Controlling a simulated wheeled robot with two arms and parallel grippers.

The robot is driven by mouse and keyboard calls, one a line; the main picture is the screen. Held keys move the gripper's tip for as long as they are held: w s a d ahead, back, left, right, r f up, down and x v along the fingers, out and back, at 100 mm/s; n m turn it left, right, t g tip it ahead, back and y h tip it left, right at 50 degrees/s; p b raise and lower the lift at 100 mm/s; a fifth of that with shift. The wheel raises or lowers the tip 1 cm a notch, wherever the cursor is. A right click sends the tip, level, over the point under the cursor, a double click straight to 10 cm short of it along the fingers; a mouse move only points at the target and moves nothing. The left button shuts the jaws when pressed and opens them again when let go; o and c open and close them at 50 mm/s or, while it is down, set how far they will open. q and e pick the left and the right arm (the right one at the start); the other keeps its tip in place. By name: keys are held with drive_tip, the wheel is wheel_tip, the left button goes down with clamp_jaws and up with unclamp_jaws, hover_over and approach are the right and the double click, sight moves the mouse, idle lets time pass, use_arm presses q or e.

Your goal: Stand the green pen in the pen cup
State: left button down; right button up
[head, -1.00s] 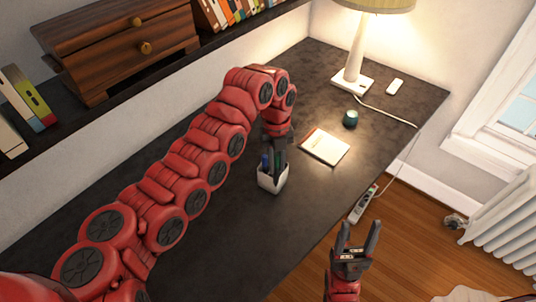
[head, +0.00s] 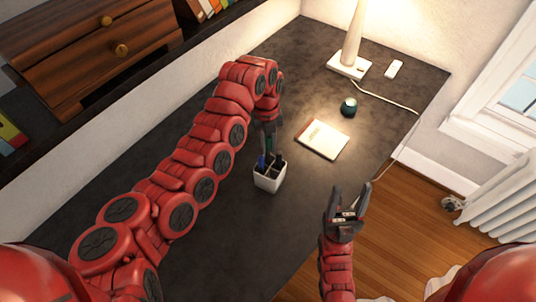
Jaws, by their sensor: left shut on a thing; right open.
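The white pen cup (head: 269,184) stands upright on the dark desk, with dividers inside and a blue pen (head: 261,162) in its left part. My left gripper (head: 266,146) is in the head view just above and behind the cup. It is shut on the green pen (head: 270,143), which is mostly hidden by the fingers. The pen's lower end is close to the cup's back rim; I cannot tell whether it is inside a compartment. My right gripper (head: 347,204) is open and empty near the desk's right edge.
A notebook (head: 322,139), a dark teal round object (head: 348,106), a lamp (head: 349,66) and a small white object (head: 394,69) lie to the right and back. A shelf with a wooden drawer box (head: 90,50) runs along the wall. Desk around the cup is clear.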

sight(268, 163)
use_arm(q)
drive_tip(key=shift+f, duration=0.75)
wheel_tip(268, 163, down, 3)
drive_tip(key=shift+p, duration=0.9)
drive_tip(key=shift+f, duration=0.35)
drive_tip(key=c, duration=1.1)
unclamp_jaws()
drive_tip(key=shift+o, duration=0.2)
drive_tip(key=shift+r, duration=0.1)
wheel_tip(268, 163, up, 12)
drive_tip(key=w+b, duration=0.2)
drive_tip(key=b, duration=0.2)
drive_tip(key=shift+a, duration=0.25)
